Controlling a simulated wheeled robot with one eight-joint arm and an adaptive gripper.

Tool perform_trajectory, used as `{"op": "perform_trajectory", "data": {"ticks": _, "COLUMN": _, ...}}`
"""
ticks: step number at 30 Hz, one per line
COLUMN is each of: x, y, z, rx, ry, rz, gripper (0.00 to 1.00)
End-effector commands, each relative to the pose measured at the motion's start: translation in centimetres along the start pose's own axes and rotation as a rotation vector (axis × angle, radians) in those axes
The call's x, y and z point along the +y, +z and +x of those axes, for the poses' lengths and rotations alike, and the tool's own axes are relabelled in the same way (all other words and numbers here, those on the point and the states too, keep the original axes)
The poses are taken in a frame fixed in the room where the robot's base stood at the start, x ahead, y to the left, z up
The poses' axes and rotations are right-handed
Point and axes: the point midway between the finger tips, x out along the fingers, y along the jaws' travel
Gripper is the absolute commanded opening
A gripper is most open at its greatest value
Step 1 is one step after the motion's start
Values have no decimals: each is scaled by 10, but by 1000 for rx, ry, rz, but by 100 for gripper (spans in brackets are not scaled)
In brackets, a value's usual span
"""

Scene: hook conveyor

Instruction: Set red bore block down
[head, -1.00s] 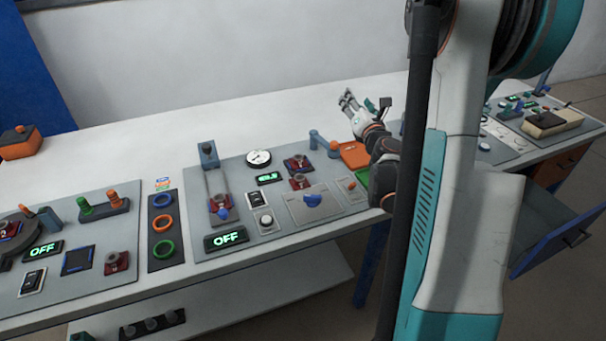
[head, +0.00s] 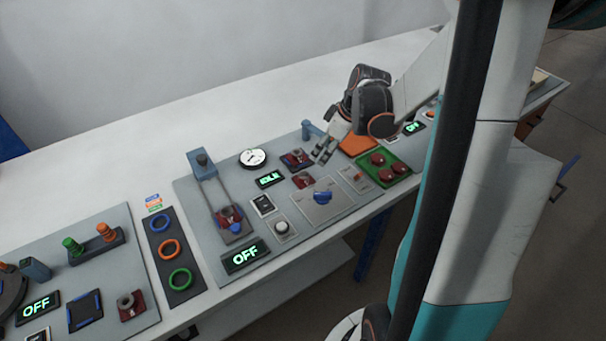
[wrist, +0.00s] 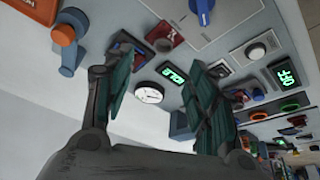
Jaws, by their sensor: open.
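Several dark red bore blocks with grey tops show in the head view. One block (head: 297,158) sits at the back of the middle panel, and another block (head: 303,180) sits just in front of it. A third block (head: 228,214) is at the near end of a slide, and a fourth (head: 131,305) is on the left panel. My gripper (head: 324,150) is open and empty, its fingers just right of the back block. In the wrist view my gripper (wrist: 160,55) has its fingers spread. One red block (wrist: 165,36) shows beyond them; another is partly hidden by the left finger.
A blue knob (head: 322,197) and IDLE display (head: 270,179) are close by. The table's back strip is clear.

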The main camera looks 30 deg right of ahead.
Motion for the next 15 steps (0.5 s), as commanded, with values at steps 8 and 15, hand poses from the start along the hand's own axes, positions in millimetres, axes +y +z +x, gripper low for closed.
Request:
{"op": "perform_trajectory", "data": {"ticks": 8, "x": -10, "y": -4, "z": 35, "rx": 13, "ry": -36, "rz": 2, "gripper": 52}}
{"op": "perform_trajectory", "data": {"ticks": 15, "x": -10, "y": -5, "z": 75, "rx": 12, "ry": -34, "rz": 3, "gripper": 52}}
